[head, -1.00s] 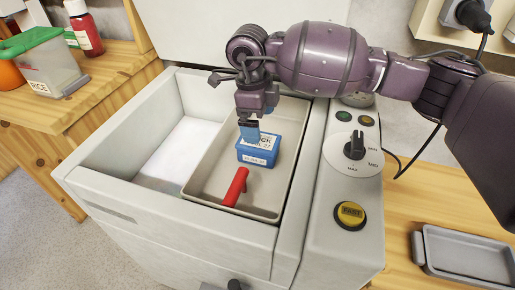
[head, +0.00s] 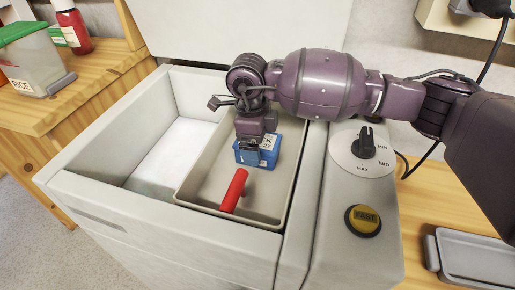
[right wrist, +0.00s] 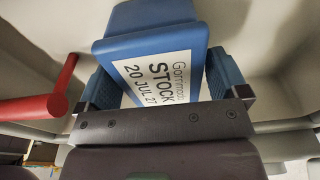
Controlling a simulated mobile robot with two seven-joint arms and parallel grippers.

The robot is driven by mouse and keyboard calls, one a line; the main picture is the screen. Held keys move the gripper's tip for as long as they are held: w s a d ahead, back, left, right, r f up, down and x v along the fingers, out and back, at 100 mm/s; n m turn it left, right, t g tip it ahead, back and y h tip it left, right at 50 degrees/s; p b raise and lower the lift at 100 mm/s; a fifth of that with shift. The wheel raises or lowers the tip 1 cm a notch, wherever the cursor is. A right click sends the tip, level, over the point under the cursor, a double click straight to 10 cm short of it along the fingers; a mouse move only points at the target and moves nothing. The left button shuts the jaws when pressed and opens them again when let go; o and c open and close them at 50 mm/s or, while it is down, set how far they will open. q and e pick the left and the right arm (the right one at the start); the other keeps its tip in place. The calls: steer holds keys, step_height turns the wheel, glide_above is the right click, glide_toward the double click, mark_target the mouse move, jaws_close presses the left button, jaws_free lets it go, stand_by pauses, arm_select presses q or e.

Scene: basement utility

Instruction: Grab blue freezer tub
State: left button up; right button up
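The blue freezer tub (head: 268,150) sits in the beige tray (head: 204,191) inside the open chest freezer. Its white label reads "STOCK 20 JUL 27" in the right wrist view, where the tub (right wrist: 150,40) fills the upper middle. My right gripper (head: 255,152) is down at the tub from above and hides part of it. In the right wrist view my right gripper (right wrist: 164,85) is open, with one blue finger on each side of the tub. I cannot tell whether the fingers touch it. My left gripper is out of view.
A red bar-shaped handle or object (head: 234,190) lies in the tray close in front of the tub; it also shows left in the wrist view (right wrist: 40,105). The freezer's front wall (head: 160,212) and control panel with dial (head: 366,148) and yellow button (head: 363,220) border the tray.

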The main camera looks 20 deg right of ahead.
steer(key=c, duration=0.9)
steer(key=shift+r, duration=0.1)
